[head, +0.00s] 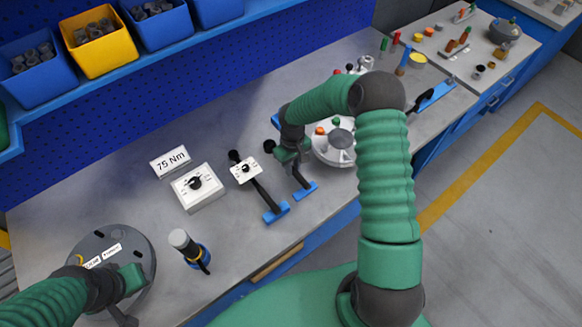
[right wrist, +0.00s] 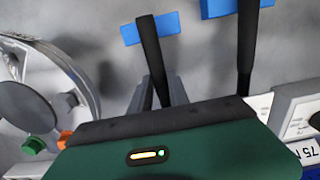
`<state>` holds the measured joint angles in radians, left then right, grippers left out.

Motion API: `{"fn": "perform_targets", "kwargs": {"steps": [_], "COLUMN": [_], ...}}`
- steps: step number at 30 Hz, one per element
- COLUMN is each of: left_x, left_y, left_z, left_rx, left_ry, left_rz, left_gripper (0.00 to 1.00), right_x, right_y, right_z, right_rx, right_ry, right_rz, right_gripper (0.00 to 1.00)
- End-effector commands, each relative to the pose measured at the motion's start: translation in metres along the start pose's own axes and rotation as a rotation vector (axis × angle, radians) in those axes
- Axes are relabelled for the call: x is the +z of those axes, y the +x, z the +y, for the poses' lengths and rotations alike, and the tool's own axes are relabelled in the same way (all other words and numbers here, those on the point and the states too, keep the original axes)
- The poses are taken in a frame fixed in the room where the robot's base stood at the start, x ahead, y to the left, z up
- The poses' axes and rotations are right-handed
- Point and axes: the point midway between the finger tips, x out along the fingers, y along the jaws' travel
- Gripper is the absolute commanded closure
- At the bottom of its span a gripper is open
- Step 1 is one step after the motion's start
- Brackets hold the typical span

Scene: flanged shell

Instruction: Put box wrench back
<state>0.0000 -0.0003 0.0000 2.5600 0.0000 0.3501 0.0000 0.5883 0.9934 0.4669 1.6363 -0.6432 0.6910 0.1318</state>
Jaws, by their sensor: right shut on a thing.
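My right gripper (head: 297,162) is shut on a dark, slim tool that looks like the box wrench (head: 302,180). In the right wrist view the wrench (right wrist: 152,58) runs away from between the fingers (right wrist: 157,95), its far end at a blue holder (right wrist: 130,34). Whether it rests in that holder or sits just above it, I cannot tell. The holder (head: 308,191) lies near the bench's front edge. My left gripper (head: 128,292) is at the grey round disc (head: 143,243) at the lower left; its jaw opening is unclear.
A second black tool (head: 262,190) lies left of the wrench in its own blue holder (head: 276,213). A white control box (head: 198,188) and a 75 Nm sign (head: 170,161) stand further left. A round white flanged part (head: 322,153) is close on the right. A grey-topped tool (head: 184,243) stands in front.

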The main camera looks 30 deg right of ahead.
Motion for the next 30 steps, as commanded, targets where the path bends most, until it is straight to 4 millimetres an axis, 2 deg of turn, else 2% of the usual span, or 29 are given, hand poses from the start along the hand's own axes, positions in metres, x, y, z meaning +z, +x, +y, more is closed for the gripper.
{"fn": "perform_targets", "kwargs": {"steps": [3, 12, 13, 18, 26, 30], "left_x": [-0.001, 0.0, 0.0, 0.0, 0.0, 0.0], "left_y": [-0.003, 0.0, 0.0, -0.001, -0.001, 0.0], "left_z": [0.0, 0.0, 0.0, 0.0, 0.0, 0.0], "left_rx": [0.0, 0.0, 0.0, 0.0, 0.0, 0.0], "left_ry": [0.0, 0.0, 0.0, 0.0, 0.0, 0.0], "left_rz": [0.0, 0.0, 0.0, 0.0, 0.0, 0.0], "left_gripper": [0.64, 0.64, 0.64, 0.64, 0.64, 0.64], "right_x": [0.0, 0.0, 0.0, 0.0, 0.0, -0.001], "right_y": [0.017, 0.021, 0.021, 0.02, 0.02, 0.008], "right_z": [0.0, 0.001, 0.001, 0.001, 0.0, 0.001], "right_rx": [-0.001, 0.0, 0.0, 0.0, 0.0, 0.002], "right_ry": [0.0, 0.001, 0.001, 0.001, 0.001, 0.0], "right_rz": [-0.001, 0.002, 0.001, 0.0, 0.001, 0.003], "right_gripper": [1.0, 1.0, 0.77, 0.57, 0.57, 0.57]}}
